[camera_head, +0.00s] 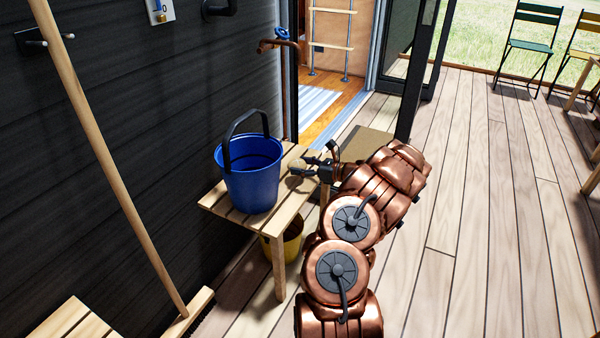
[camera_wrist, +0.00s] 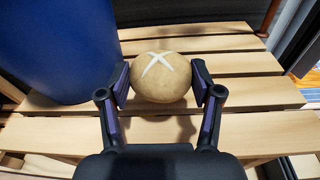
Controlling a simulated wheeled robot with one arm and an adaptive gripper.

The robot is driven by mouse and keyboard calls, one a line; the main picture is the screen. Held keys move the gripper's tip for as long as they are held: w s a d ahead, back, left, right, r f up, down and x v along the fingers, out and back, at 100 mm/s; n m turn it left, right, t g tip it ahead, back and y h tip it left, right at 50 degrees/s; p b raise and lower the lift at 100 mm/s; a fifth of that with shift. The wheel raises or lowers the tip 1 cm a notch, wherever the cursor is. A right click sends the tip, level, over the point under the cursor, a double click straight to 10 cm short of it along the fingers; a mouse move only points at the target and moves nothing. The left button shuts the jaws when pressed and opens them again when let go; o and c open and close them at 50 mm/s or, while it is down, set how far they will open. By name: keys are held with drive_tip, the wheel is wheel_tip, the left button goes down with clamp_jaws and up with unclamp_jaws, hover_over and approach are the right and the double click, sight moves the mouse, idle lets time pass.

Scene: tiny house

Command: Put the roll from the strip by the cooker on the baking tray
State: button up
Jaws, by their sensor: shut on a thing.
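A round tan roll (camera_wrist: 162,72) with a white cross on top sits between the two fingers of my gripper (camera_wrist: 161,88) in the wrist view. The gripper is shut on it, with one pad against each side. The roll is on or just above a slatted wooden bench (camera_wrist: 235,92); I cannot tell whether it touches the slats. In the head view my gripper (camera_head: 312,167) is over the right side of the bench (camera_head: 222,202), and the roll (camera_head: 297,164) shows small at its tips. No cooker or baking tray is in view.
A blue bucket (camera_head: 252,178) stands on the bench close left of the roll. A yellow bucket (camera_head: 291,243) is underneath. A broom (camera_head: 110,165) leans at the dark wall. A doorway (camera_head: 325,85) opens behind the bench. Open decking (camera_head: 480,210) lies to the right.

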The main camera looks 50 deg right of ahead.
sight(300, 160)
drive_tip(key=w+d, duration=0.1)
drive_tip(key=w+d+b, duration=0.1)
drive_tip(key=w, duration=0.1)
drive_tip(key=shift+d+f, duration=0.25)
drive_tip(key=shift+f, duration=0.05)
drive_tip(key=shift+f+b, duration=0.95)
drive_tip(key=shift+f, duration=0.75)
drive_tip(key=shift+f, duration=0.2)
drive_tip(key=o, duration=1.1)
drive_tip(key=shift+o, duration=0.2)
drive_tip(key=shift+r, duration=0.15)
